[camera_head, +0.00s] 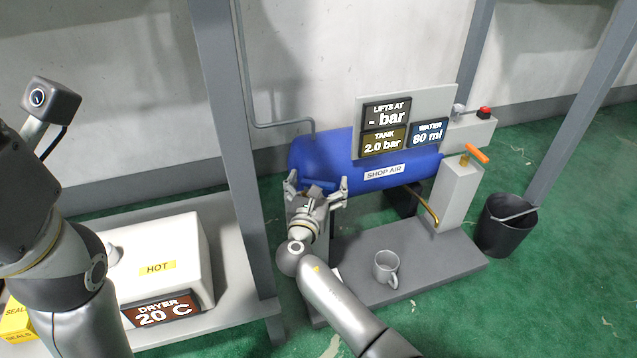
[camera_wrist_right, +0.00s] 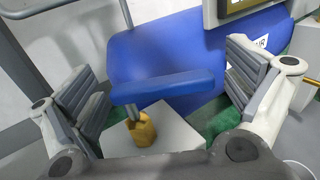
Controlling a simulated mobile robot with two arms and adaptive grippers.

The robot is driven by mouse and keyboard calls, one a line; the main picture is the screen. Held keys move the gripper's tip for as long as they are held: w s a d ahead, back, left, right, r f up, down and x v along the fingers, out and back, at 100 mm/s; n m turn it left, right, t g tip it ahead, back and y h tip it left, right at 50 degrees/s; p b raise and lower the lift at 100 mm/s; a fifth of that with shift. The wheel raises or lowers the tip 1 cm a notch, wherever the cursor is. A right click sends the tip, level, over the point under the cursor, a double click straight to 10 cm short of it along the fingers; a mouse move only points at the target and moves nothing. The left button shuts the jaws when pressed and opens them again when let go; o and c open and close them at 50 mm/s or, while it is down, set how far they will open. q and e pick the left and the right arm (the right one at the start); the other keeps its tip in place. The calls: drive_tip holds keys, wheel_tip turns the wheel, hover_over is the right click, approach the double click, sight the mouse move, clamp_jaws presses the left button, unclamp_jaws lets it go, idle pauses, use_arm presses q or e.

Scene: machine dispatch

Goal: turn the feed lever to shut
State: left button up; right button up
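A blue lever (camera_wrist_right: 168,87) sits on a brass valve stem (camera_wrist_right: 141,129) on top of a pale post (camera_wrist_right: 165,140); no label on it can be read.
The blue SHOP AIR tank (camera_head: 330,160) lies behind, with display panels (camera_head: 404,98) above. An orange lever (camera_head: 477,154) tops a post at the right. The HOT dryer (camera_head: 160,245) is left.

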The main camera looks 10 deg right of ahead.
sight(318, 182)
wheel_tip(318, 182, up, 10)
idle(0.7)
